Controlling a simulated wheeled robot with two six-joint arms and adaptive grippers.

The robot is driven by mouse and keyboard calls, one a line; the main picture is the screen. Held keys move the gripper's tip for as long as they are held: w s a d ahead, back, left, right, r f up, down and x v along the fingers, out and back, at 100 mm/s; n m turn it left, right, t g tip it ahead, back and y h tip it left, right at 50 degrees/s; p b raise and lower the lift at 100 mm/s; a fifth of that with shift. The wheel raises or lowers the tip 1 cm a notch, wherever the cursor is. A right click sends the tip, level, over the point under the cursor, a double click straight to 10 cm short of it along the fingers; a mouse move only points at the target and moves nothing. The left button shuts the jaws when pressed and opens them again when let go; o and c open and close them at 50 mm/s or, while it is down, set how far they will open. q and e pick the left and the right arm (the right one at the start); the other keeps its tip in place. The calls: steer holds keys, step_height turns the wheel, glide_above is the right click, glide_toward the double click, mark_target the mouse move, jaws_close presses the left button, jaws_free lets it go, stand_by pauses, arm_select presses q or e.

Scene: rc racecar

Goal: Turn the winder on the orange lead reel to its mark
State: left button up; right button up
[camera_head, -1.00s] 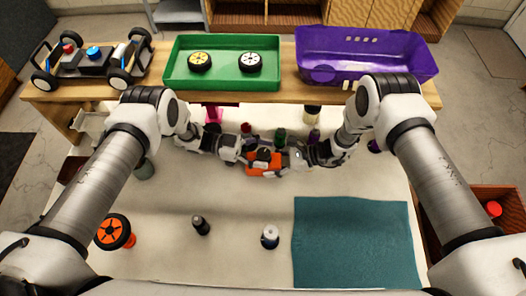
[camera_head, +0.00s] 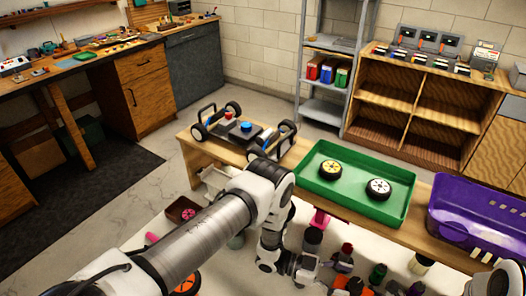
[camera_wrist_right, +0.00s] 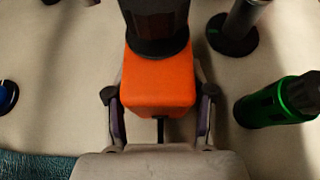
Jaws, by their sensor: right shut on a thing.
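An orange block (camera_wrist_right: 160,82) fills the middle of the right wrist view, with a dark round piece (camera_wrist_right: 157,22) against its far end. My right gripper (camera_wrist_right: 160,125) is shut on the block, one finger on each side. In the head view, orange parts show at the bottom edge near my left gripper (camera_head: 312,272), mostly cut off. Whether the left fingers are open or touching anything is not clear. A black and orange round thing (camera_head: 188,286) is partly hidden beside my left arm. I cannot tell which orange thing is the lead reel, and no mark is readable.
A green bottle (camera_wrist_right: 277,102) and a dark upright piece (camera_wrist_right: 235,28) stand right of the block. A blue cloth (camera_wrist_right: 35,165) lies at lower left. On the wooden shelf are a car chassis (camera_head: 243,133), a green tray (camera_head: 343,203) with two wheels, and a purple basket (camera_head: 480,222).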

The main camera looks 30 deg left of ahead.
arm_select(q)
steer(key=a+r, duration=0.4)
steer(key=r, duration=0.4)
steer(key=s+a+f+n+y, duration=0.3)
steer(key=a+n+y, duration=0.1)
steer(key=n+y, duration=0.1)
steer(key=s+a+f+n+y, duration=0.4)
steer(key=n, duration=0.1)
steer(key=s+a+f+n+y, duration=0.3)
steer(key=s+a+n+y, duration=0.1)
steer(key=a+n+y, duration=0.1)
steer(key=shift+f+n+y, duration=0.2)
steer(key=shift+n+y, duration=0.1)
steer(key=s+a+n+g+y, duration=0.1)
steer(key=s, duration=0.2)
steer(key=s+a+n+g, duration=0.1)
steer(key=s, duration=0.1)
steer(key=s+a+r+n+y, duration=0.1)
steer(key=s, duration=0.2)
steer(key=shift+s+a+g+y, duration=0.3)
steer(key=shift+a+g, duration=0.1)
steer(key=shift+w+f, duration=0.1)
steer(key=shift+w, duration=0.05)
